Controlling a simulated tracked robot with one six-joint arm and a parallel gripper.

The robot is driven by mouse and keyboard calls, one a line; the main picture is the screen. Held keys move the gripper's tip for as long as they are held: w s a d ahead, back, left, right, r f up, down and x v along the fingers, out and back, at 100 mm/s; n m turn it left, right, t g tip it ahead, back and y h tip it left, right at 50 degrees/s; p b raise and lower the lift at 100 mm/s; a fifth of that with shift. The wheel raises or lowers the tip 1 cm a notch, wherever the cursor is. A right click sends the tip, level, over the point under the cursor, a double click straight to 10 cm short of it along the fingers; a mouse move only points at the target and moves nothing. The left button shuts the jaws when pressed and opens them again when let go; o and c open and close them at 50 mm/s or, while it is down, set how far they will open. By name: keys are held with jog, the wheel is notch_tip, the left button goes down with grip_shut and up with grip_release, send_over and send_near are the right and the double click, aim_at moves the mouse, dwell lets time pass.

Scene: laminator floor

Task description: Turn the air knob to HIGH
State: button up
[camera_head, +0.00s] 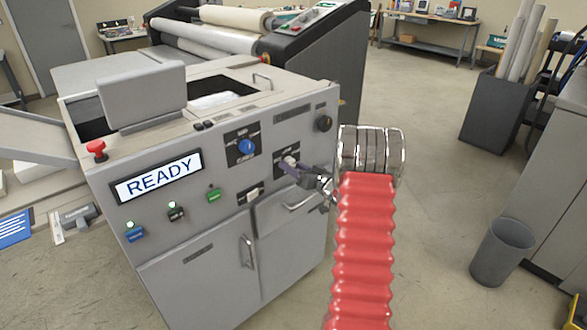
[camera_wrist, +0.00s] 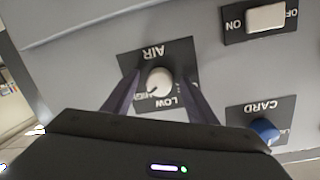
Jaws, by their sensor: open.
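The air knob is a small pale round knob on a dark plate on the grey machine's front. It shows in the head view (camera_head: 289,161), partly behind my gripper (camera_head: 299,169). In the wrist view the air knob (camera_wrist: 160,81) appears upside down under the word AIR. LOW is readable at its lower right; a label at its lower left is partly hidden by a finger. A dark mark on the knob seems to point to the lower left, towards that label. My gripper (camera_wrist: 162,79) is open, one dark finger on each side of the knob; contact cannot be told.
A blue card knob (camera_head: 246,147) and a white ON/OFF switch (camera_wrist: 266,17) sit close to the air knob. A black knob (camera_head: 323,123) is at the upper right. The display (camera_head: 157,177) reads READY. A door handle (camera_head: 301,200) juts out below my gripper.

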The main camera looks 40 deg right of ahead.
jog(key=shift+s, duration=0.1)
jog(key=s+r, duration=0.1)
jog(key=s, duration=1.2)
jog(key=shift+s+a+r, duration=0.25)
jog(key=shift+s+a, duration=0.05)
